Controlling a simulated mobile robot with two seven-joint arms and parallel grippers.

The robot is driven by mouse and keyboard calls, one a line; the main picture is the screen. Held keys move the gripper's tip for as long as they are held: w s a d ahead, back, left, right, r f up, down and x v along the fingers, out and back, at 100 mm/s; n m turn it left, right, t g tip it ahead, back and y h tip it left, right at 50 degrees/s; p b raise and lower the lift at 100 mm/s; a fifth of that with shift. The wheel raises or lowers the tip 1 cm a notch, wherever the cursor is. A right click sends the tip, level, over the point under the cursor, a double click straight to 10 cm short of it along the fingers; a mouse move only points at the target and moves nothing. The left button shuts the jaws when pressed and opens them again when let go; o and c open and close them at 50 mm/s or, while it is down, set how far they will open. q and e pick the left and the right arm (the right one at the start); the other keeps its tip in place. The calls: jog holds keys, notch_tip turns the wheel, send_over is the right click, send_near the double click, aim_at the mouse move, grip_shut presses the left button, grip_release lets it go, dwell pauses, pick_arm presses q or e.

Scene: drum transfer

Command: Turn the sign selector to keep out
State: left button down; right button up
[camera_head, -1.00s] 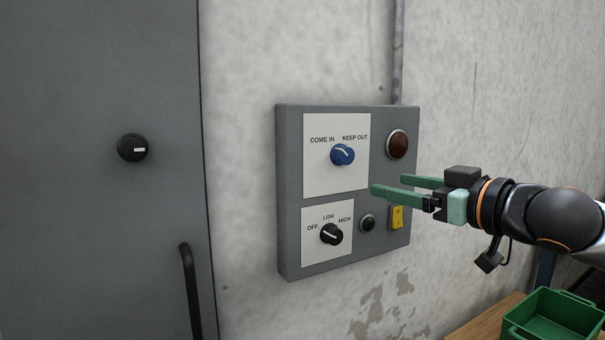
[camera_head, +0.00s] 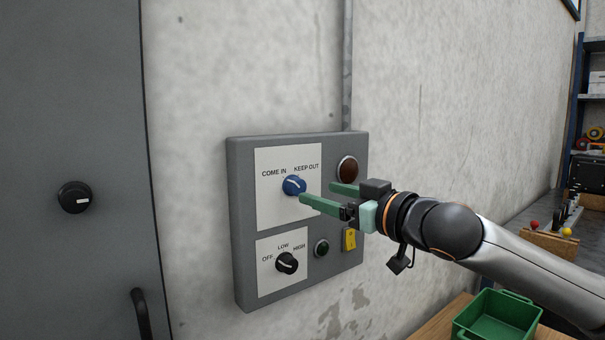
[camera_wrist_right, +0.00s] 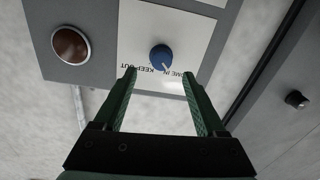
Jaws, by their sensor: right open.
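The sign selector is a blue knob (camera_head: 294,186) on a white plate (camera_head: 268,208) of a grey wall panel. Its white mark points up and left, toward the COME IN label; KEEP OUT is printed to the upper right. My right gripper (camera_head: 316,193) has green fingers, spread open and empty, just right of and slightly below the knob. In the right wrist view, the blue knob (camera_wrist_right: 161,57) lies ahead of the open fingers (camera_wrist_right: 160,77), roughly centred between their tips. I see no contact. My left gripper is not in view.
A grey door (camera_head: 70,100) stands left. A green crate (camera_head: 497,318) sits at lower right.

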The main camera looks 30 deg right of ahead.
aim_at(300, 187)
jog(key=w+p, duration=0.2)
jog(key=w, duration=0.1)
jog(key=w+p, duration=0.1)
jog(key=w, duration=0.1)
jog(key=shift+w+a+r, duration=0.1)
jog(key=shift+w+a, duration=0.15)
jog(key=shift+a, duration=0.15)
jog(key=shift+w, duration=0.45)
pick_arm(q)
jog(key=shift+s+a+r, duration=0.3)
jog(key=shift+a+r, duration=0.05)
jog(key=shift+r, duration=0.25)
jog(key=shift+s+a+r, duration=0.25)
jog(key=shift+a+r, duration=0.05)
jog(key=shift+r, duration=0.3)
pick_arm(e)
grip_shut()
